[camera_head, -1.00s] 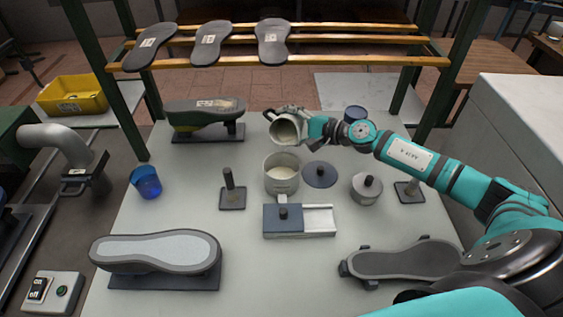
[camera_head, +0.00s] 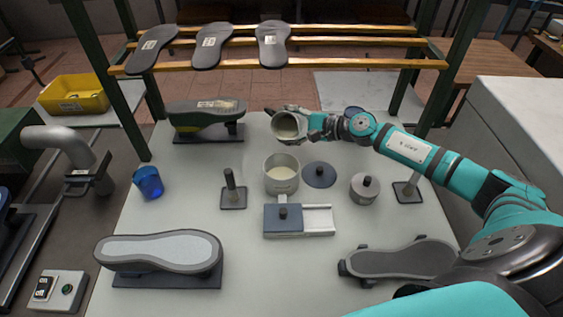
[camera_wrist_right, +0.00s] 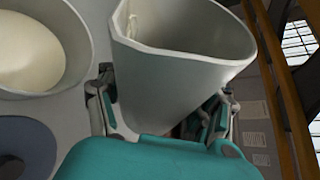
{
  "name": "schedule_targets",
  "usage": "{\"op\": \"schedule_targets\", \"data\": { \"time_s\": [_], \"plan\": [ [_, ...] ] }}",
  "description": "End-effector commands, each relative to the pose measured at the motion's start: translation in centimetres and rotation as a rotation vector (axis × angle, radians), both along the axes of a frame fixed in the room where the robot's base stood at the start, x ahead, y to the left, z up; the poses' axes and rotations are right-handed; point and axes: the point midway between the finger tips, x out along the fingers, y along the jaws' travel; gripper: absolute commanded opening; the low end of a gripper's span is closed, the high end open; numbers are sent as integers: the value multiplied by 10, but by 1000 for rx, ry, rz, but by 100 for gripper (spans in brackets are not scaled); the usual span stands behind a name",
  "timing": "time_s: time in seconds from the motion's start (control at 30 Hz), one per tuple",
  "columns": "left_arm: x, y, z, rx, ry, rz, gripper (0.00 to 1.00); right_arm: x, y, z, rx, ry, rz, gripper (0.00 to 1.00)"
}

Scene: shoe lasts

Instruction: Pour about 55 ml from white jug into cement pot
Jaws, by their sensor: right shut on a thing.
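The white jug (camera_head: 287,126) is tilted, its open mouth facing toward the front of the table, above and behind the cement pot. My right gripper (camera_head: 305,124) is shut on the jug from the right. In the right wrist view the jug (camera_wrist_right: 185,75) sits between both fingers of the gripper (camera_wrist_right: 165,115). The cement pot (camera_head: 281,185) stands upright on the table with pale liquid in it. It also shows in the right wrist view (camera_wrist_right: 80,75), beside the jug and apart from it. No stream between jug and pot can be made out. My left gripper is not in view.
A dark round lid (camera_head: 319,175) lies right of the pot, with a small lidded pot (camera_head: 364,189) further right. A post on a base (camera_head: 232,190) and a blue cup (camera_head: 148,182) stand left. A blue-and-white slide box (camera_head: 298,220) sits in front.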

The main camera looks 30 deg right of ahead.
Motion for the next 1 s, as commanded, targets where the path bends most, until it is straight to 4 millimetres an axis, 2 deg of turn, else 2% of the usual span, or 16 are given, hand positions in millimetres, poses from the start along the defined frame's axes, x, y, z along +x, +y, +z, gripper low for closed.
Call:
{"op": "schedule_targets", "data": {
  "time_s": [0.47, 0.67, 0.77, 0.9, 1.0],
  "plan": [
    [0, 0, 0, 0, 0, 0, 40, 0, 0, 0, 5, 4, 0, 25],
    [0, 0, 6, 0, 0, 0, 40, -1, 1, 4, 58, 66, 0, 25],
    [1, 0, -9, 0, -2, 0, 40, 0, 0, -13, 131, 149, -1, 25],
    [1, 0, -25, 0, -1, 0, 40, 9, -6, -15, 257, 289, -2, 25],
    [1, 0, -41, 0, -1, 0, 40, 11, -8, -29, 311, 354, -2, 25]
  ]
}}
